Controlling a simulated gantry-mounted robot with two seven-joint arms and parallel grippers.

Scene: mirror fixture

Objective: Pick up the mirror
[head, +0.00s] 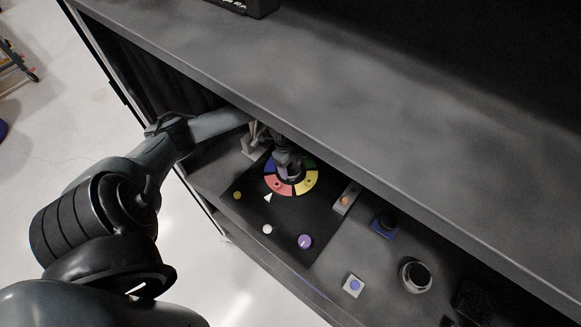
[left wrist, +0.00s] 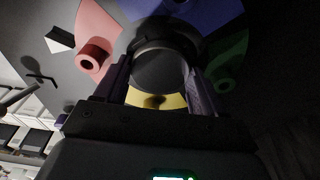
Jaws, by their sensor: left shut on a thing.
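The mirror (left wrist: 160,68) shows in the left wrist view as a round grey disc with a dark rim. My left gripper (left wrist: 162,82) is shut on it, with one purple-grey finger on each side. Behind it in that view is the multicoloured ring (left wrist: 98,32), with red, blue, green and yellow sectors. In the head view my left gripper (head: 288,168) is over the ring (head: 279,185) under the shelf. There the mirror is mostly hidden by the gripper. I cannot tell whether it touches the surface beneath. My right gripper is not in view.
The ring lies on a black mat (head: 285,222) with small yellow, white and purple knobs. To the right are an orange-button box (head: 346,198), a blue-based knob (head: 385,224), a round jar (head: 415,275) and a blue-button box (head: 353,286). The upper shelf (head: 330,110) overhangs closely.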

